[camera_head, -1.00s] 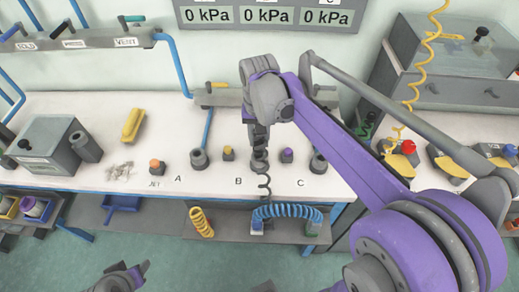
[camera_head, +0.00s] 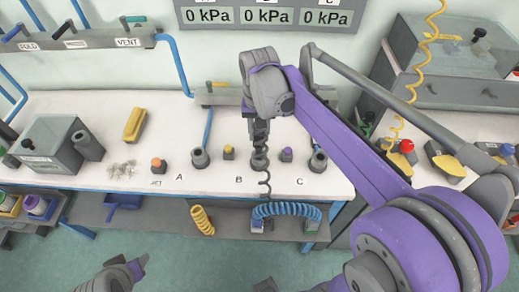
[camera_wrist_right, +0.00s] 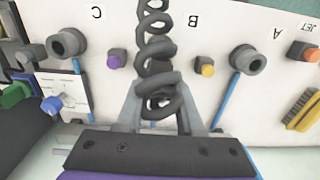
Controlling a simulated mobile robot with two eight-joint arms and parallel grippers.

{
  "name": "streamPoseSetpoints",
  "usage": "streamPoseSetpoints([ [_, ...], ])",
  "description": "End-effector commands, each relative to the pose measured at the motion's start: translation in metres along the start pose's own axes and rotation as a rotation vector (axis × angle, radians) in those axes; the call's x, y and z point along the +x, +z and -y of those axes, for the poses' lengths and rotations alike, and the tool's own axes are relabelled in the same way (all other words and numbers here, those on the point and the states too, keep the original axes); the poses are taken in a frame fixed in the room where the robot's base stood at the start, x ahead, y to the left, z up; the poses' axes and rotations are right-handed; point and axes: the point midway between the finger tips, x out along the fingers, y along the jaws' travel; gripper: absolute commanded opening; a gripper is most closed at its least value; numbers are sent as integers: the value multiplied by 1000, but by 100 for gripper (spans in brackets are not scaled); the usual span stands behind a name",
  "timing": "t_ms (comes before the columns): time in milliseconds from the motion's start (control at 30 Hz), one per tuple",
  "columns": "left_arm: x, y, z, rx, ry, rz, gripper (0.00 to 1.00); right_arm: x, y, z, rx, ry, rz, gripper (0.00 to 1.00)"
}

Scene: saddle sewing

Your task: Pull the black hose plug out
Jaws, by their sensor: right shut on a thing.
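The black coiled hose (camera_head: 264,185) hangs over the bench's front edge by the letter B. In the right wrist view its coils (camera_wrist_right: 154,45) run up between the fingers. My right gripper (camera_head: 260,146) points down over the middle socket (camera_head: 259,162) at B. It is shut on the black hose plug, which the fingers and coils mostly hide. I cannot tell whether the plug is still seated in the socket. My left gripper (camera_head: 138,265) is low at the left, away from the bench; its jaw opening is unclear.
Grey sockets stand at A (camera_head: 200,158) and C (camera_head: 318,161). A yellow knob (camera_head: 228,152) and a purple knob (camera_head: 287,154) flank the middle socket. A blue coiled hose (camera_head: 285,210) and a yellow one (camera_head: 202,220) hang below the front edge.

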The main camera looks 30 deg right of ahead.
Motion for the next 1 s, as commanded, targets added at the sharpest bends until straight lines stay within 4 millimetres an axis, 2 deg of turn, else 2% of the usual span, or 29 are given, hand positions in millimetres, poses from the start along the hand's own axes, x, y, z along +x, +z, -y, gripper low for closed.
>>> streamPoseSetpoints([
  [167,-2,-2,0,0,0,-2,50,-4,0,0,0,0,0,0],
  [633,-22,-25,0,0,0,-23,50,-40,-1,0,0,-1,-1,0],
  [1000,-22,-25,0,0,0,-23,50,-40,0,0,0,0,0,0],
])
